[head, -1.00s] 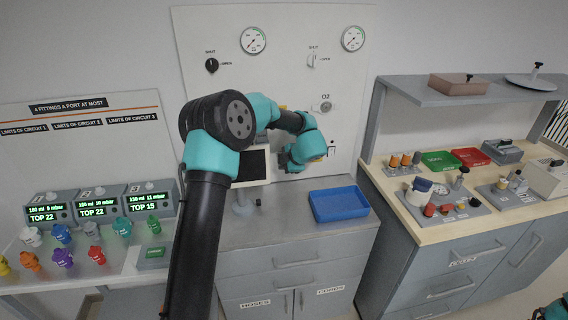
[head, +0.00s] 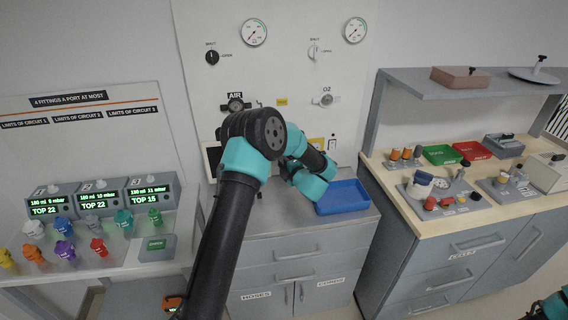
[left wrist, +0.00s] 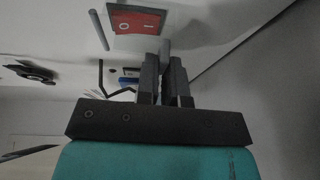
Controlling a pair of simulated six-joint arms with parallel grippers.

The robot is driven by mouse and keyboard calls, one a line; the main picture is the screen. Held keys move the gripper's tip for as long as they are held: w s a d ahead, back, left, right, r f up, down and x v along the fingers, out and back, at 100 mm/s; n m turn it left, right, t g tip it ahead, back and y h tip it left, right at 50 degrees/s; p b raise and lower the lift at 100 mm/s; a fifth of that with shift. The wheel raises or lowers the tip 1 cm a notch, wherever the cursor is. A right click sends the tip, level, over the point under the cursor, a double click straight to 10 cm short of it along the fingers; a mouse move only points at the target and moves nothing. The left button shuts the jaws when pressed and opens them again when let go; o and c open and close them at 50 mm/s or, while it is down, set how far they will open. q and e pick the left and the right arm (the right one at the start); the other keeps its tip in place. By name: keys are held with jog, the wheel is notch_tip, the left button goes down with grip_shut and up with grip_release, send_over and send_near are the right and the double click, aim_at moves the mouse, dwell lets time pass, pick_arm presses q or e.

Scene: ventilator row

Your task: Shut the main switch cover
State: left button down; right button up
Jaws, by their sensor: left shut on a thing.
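The red main switch (left wrist: 134,22) on its pale plate shows at the top of the left wrist view. A thin grey post (left wrist: 98,30) stands to its left. My left gripper (left wrist: 165,62) is shut on a short grey bar (left wrist: 165,47), just below and right of the switch; I cannot tell for certain that the bar belongs to the cover. In the head view, my left gripper is near the wall panel's lower right, its fingers hidden by the wrist. A small switch plate (head: 333,143) shows just above it. My right gripper is out of view.
The blue tray (head: 343,197) lies on the grey cabinet, close beside my left wrist. The wall panel (head: 290,70) carries gauges and knobs. A wooden bench (head: 400,178) with trays and fittings stands right; a shelf of displays and coloured fittings (head: 97,224) is left.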

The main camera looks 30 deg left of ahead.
pick_arm(q)
jog(key=shift+w+a+f+y, duration=0.15)
jog(key=shift+a+y, duration=0.05)
jog(key=shift+y, duration=0.2)
jog(key=c, duration=1.2)
grip_release()
jog(key=shift+c, duration=0.2)
jog(key=shift+d, duration=0.1)
jog(key=v, duration=1.7)
jog(key=shift+s+f, duration=0.25)
